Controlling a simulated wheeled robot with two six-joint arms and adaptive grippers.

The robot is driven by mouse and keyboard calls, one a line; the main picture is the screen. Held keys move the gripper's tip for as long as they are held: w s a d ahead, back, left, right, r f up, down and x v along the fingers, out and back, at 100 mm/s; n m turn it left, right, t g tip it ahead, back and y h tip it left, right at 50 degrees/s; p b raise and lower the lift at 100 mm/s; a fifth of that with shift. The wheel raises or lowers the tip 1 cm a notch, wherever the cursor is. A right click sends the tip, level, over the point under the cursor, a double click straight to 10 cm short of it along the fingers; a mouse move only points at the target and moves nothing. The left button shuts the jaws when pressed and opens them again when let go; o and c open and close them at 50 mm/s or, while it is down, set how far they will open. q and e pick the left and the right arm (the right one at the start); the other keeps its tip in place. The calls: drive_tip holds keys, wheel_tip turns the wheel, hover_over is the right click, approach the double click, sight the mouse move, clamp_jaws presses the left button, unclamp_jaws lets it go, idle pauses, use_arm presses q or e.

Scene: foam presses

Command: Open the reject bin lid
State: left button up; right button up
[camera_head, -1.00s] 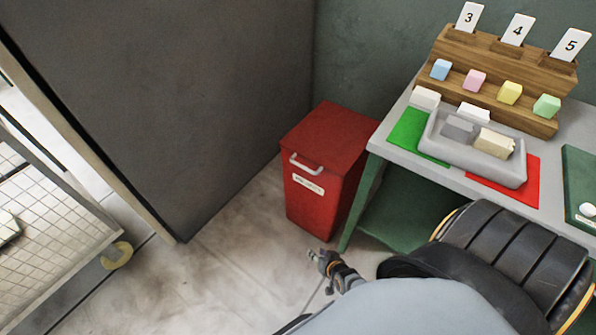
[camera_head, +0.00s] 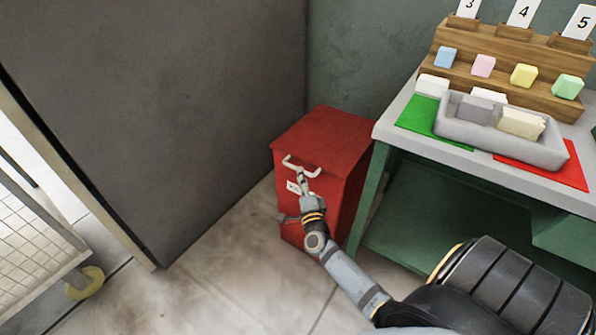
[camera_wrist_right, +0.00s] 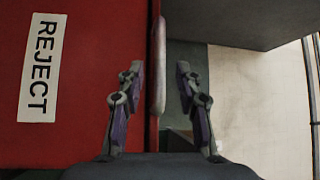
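The red reject bin (camera_head: 347,205) stands on the floor beside the green table, its red lid (camera_head: 330,138) closed. A pale bar handle (camera_head: 289,162) sits at the lid's front edge. My right gripper (camera_head: 302,180) is at the handle, over the bin's front. In the right wrist view the gripper (camera_wrist_right: 160,72) is open, and the handle (camera_wrist_right: 159,50) runs between its two fingers, apart from both. The REJECT label (camera_wrist_right: 42,67) shows on the red surface at left. My left gripper is out of view.
The green table (camera_head: 450,155) stands right of the bin, with a grey tray (camera_head: 480,136) of foam blocks and a wooden rack (camera_head: 486,80). A dark panel (camera_head: 150,110) stands at left. A mesh cart (camera_head: 30,240) is at far left. Floor before the bin is clear.

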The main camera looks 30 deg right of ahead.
drive_tip(key=x, duration=0.4)
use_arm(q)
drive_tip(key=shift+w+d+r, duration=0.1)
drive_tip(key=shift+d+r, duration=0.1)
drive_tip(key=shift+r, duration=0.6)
use_arm(e)
drive_tip(key=shift+c, duration=0.3)
clamp_jaws()
